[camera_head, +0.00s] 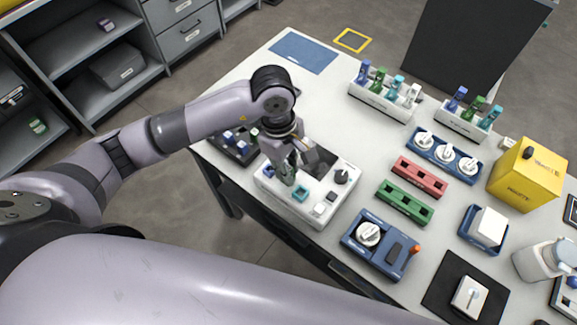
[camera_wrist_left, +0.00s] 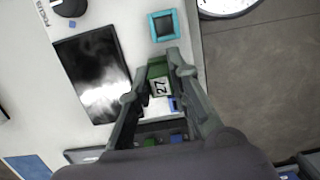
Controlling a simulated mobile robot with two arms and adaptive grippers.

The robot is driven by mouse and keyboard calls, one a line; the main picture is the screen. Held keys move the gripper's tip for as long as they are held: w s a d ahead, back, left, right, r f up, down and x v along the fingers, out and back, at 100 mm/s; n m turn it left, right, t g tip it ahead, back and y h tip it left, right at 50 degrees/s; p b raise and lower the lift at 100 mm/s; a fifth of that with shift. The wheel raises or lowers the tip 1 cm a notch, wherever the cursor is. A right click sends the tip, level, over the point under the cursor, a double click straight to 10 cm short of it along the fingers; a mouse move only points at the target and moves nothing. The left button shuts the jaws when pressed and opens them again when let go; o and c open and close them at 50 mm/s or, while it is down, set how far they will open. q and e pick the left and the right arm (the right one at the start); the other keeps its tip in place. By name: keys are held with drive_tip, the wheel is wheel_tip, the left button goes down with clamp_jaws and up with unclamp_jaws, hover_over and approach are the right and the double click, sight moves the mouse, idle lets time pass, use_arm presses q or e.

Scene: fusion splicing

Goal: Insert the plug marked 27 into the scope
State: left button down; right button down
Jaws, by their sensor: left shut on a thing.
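The scope (camera_head: 316,187) is a white box on the near left part of the table, with a dark screen, a black knob and a square teal-rimmed port (camera_head: 301,193) on top. My left gripper (camera_head: 290,165) is above its left part, shut on a green plug. In the left wrist view the plug (camera_wrist_left: 160,87) carries a label reading 27 and sits between the fingertips. There the teal port (camera_wrist_left: 164,25) is beyond the plug, apart from it, and the lit screen (camera_wrist_left: 92,75) is to the left. The plug's lower end is hard to see. My right gripper is not in view.
A dark tray (camera_head: 238,153) with small plugs lies left of the scope. Two white racks (camera_head: 383,101) with coloured pieces stand at the back. Red (camera_head: 419,177) and green (camera_head: 404,203) blocks, a blue device (camera_head: 378,243) and a yellow waste box (camera_head: 527,178) stand to the right.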

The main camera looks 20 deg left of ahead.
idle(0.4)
use_arm(q)
drive_tip(key=shift+f+b, duration=0.15)
drive_tip(key=shift+b, duration=0.3)
drive_tip(key=c, duration=1.4)
unclamp_jaws()
drive_tip(key=shift+r+p, duration=1.7)
drive_tip(key=shift+r, duration=1.4)
